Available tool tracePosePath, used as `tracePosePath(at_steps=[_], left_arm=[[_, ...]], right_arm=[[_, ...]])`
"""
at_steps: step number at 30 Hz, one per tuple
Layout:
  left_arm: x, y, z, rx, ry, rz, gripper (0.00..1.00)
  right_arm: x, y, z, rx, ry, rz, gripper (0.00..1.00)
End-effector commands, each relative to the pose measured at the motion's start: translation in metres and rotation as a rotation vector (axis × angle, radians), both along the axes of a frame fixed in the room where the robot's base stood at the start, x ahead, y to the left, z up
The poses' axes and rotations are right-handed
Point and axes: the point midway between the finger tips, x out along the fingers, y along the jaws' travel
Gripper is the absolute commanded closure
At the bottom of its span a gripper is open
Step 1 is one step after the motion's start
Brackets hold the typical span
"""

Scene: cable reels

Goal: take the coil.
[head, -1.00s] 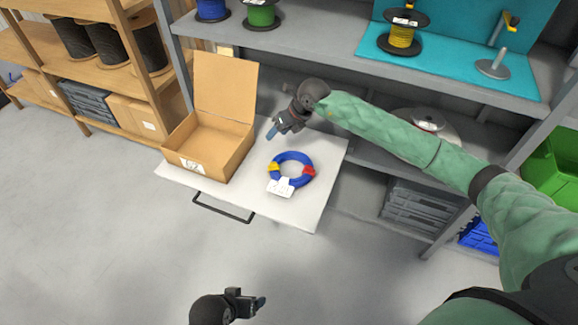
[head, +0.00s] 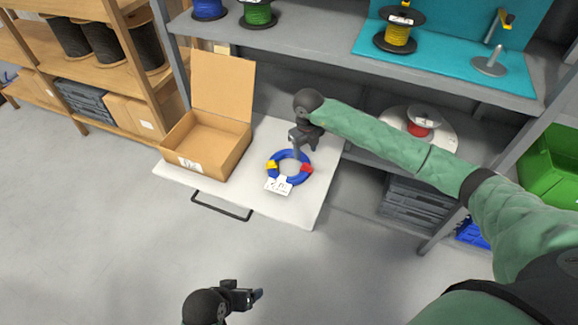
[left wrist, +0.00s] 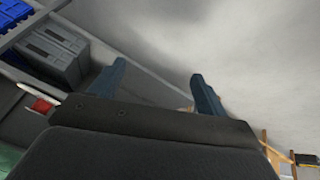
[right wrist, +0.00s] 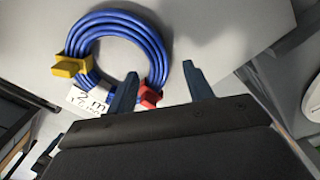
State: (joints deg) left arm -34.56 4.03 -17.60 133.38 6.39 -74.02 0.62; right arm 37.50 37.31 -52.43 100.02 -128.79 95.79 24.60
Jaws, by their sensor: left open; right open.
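The blue coil (head: 289,180) lies flat on a white pull-out shelf (head: 235,198), with a yellow clip, a red clip and a white tag on it. In the right wrist view the coil (right wrist: 157,45) lies just ahead of the fingertips, its red clip beside the left finger. My right gripper (head: 296,153) is open, at the coil's far edge, with its fingers (right wrist: 160,72) pointing down; I cannot tell whether they touch the coil. My left gripper (head: 258,295) is open and empty over the floor, well in front of the shelf; its fingers (left wrist: 158,78) show apart in the left wrist view.
An open cardboard box (head: 208,147) stands on the pull-out shelf left of the coil. Spools (head: 398,37) stand on the grey shelf above. A reel with a red centre (head: 420,124) lies behind my right arm. The floor in front is clear.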

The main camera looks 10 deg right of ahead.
Motion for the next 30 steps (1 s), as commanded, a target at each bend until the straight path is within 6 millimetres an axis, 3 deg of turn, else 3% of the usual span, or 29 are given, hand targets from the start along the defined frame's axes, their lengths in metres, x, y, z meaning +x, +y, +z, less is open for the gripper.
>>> tracePosePath(at_steps=[3, 7, 17, 25, 30], left_arm=[[-0.003, 0.005, 0.019, 0.010, 0.015, -0.001, 0.24], [-0.004, 0.009, 0.019, 0.021, 0.025, 0.000, 0.24], [-0.005, 0.010, 0.019, 0.025, 0.030, 0.001, 0.24], [-0.006, 0.010, 0.019, 0.025, 0.031, 0.001, 0.24], [-0.006, 0.010, 0.019, 0.025, 0.032, 0.000, 0.24]], right_arm=[[0.001, 0.004, -0.016, 0.001, 0.003, -0.001, 0.49], [0.002, 0.003, -0.032, 0.001, 0.001, -0.001, 0.49], [0.002, 0.003, -0.038, 0.000, -0.001, 0.000, 0.49], [0.002, 0.003, -0.038, 0.000, -0.001, 0.000, 1.00], [0.002, 0.003, -0.037, 0.002, -0.001, 0.000, 1.00]])
